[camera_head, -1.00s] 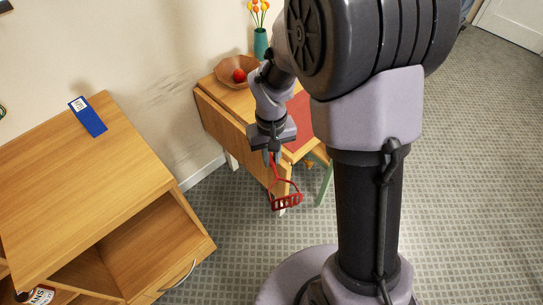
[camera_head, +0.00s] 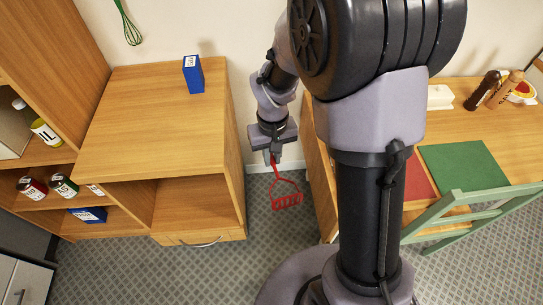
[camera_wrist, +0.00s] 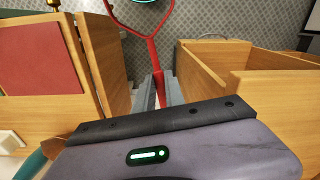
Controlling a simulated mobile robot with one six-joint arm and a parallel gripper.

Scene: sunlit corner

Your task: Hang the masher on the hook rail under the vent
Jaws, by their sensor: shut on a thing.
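The red masher (camera_head: 286,196) hangs head-down from my gripper (camera_head: 272,158) in the head view, above the floor between the wooden cabinet and the table. My gripper is shut on its handle. In the wrist view the masher (camera_wrist: 150,45) runs up from between the fingers (camera_wrist: 165,92), and its head is cut off by the top edge. No hook rail or vent is in view. A green whisk (camera_head: 129,27) hangs at the wall at the top left of the head view.
A wooden cabinet (camera_head: 160,110) with a blue box (camera_head: 193,75) on top stands left of my gripper. Shelves at far left hold jars (camera_head: 63,186). A table (camera_head: 455,125) with a green mat (camera_head: 462,166) and a green chair (camera_head: 450,215) stand right. Floor shows between cabinet and table.

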